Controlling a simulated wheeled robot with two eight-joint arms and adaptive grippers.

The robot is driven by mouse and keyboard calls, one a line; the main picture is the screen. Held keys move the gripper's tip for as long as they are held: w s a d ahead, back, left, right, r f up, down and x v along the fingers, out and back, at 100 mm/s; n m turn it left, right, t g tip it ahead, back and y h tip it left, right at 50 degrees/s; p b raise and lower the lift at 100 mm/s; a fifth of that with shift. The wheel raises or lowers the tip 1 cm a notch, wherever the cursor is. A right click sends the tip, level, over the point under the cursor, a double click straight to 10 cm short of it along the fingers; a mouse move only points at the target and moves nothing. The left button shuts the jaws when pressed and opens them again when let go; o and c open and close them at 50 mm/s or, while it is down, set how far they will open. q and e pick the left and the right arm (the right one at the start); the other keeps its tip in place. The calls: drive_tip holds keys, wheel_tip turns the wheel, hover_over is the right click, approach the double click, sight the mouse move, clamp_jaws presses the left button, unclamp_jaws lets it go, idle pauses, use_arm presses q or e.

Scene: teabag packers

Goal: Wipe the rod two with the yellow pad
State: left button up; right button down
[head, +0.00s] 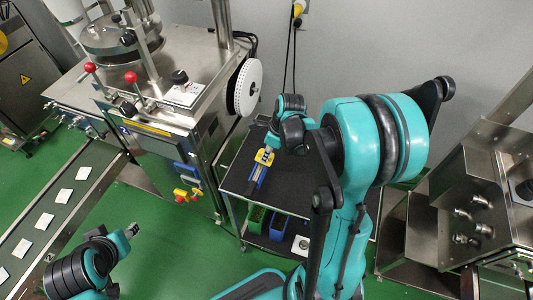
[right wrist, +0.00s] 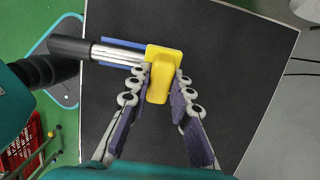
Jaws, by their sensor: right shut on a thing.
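A yellow pad (right wrist: 160,73) is held between the fingers of my right gripper (right wrist: 163,82), which is shut on it; the gripper (head: 268,150) also shows above the cart in the head view. A rod (right wrist: 116,54) with a silver shaft and a black handle lies to the left of the pad. The pad covers or meets the shaft's right end; I cannot tell whether they touch. A blue holder (right wrist: 112,41) shows along the rod. In the head view the yellow pad (head: 264,157) is small beside the blue holder.
The dark cart top (head: 236,171) has free room around the rod. Green and blue bins (head: 278,226) stand on its lower shelf. A steel machine (head: 165,110) with red knobs is left of the cart, and a conveyor (head: 50,212) with white packets is further left.

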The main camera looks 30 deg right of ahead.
drive_tip(key=shift+p+v, duration=2.05)
drive_tip(key=shift+v, duration=0.9)
drive_tip(key=shift+p+v, duration=1.2)
drive_tip(key=shift+v, duration=0.35)
drive_tip(key=shift+a, duration=0.1)
drive_tip(key=shift+f, duration=0.2)
drive_tip(key=b+x, duration=0.6)
drive_tip(key=x, duration=0.1)
drive_tip(key=shift+b+x, duration=0.95)
drive_tip(key=shift+b, duration=0.05)
drive_tip(key=shift+s+a, duration=0.1)
